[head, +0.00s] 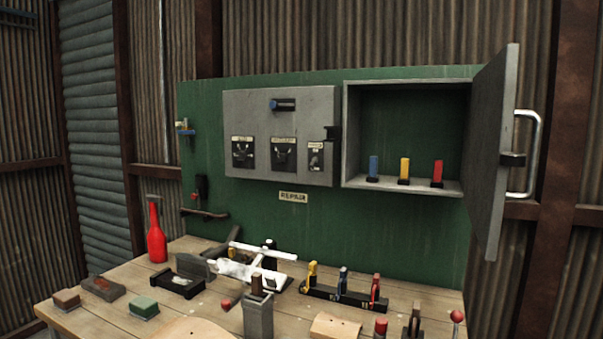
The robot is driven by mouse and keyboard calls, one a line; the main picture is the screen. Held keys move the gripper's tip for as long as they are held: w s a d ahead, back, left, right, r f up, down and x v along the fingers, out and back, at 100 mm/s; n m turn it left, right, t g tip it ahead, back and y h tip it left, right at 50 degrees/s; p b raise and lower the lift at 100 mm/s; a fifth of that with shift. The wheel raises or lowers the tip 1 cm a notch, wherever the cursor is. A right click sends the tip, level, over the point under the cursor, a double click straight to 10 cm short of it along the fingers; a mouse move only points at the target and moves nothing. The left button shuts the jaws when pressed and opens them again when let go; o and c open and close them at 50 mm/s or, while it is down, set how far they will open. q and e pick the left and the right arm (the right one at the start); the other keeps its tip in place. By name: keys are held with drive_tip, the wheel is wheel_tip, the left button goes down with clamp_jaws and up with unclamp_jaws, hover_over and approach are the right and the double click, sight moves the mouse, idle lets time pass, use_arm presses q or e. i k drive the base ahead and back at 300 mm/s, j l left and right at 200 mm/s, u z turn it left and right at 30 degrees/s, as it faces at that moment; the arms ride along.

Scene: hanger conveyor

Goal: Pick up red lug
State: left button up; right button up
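A red upright lug-like block (437,173) stands on a small dark base inside the open grey cabinet, at the right end of a row with a yellow one (405,169) and a blue one (374,168). On the workbench, a dark rack (330,297) holds a yellow piece (312,274), a blue piece (343,281) and another red piece (375,290) at its right end. I cannot tell from the picture which red piece is the red lug. Neither of my grippers shows in the head view.
The cabinet door (495,150) stands open to the right, with a metal handle (532,150). The wooden bench (95,318) carries a red bottle (156,235), a grey holder (258,318), a green-topped block (144,308) and white tubing (262,252). A grey control panel (300,115) is left of the cabinet.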

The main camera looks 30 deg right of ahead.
sight(436, 183)
drive_tip(key=l+u, duration=0.15)
drive_tip(key=u, duration=0.3)
drive_tip(key=k+l+u, duration=0.1)
drive_tip(key=u, duration=0.35)
drive_tip(key=k+l+u, duration=0.1)
drive_tip(key=u, duration=0.4)
drive_tip(key=k+u, duration=0.1)
drive_tip(key=u, duration=0.35)
drive_tip(key=k+l+u, duration=0.1)
drive_tip(key=u, duration=0.35)
drive_tip(key=k+u, duration=0.6)
drive_tip(key=u, duration=0.15)
drive_tip(key=k+u, duration=0.4)
drive_tip(key=k+z, duration=0.2)
drive_tip(key=z, duration=0.55)
drive_tip(key=l+z, duration=0.2)
drive_tip(key=z, duration=0.35)
drive_tip(key=k+l+z, duration=0.1)
drive_tip(key=z, duration=0.45)
drive_tip(key=l+z, duration=0.1)
drive_tip(key=z, duration=0.45)
drive_tip(key=l+z, duration=0.1)
drive_tip(key=z, duration=0.45)
drive_tip(key=i+l+z, duration=0.1)
drive_tip(key=z, duration=1)
drive_tip(key=i+l+z, duration=0.1)
drive_tip(key=z, duration=0.45)
drive_tip(key=i+z, duration=0.25)
drive_tip(key=z, duration=0.2)
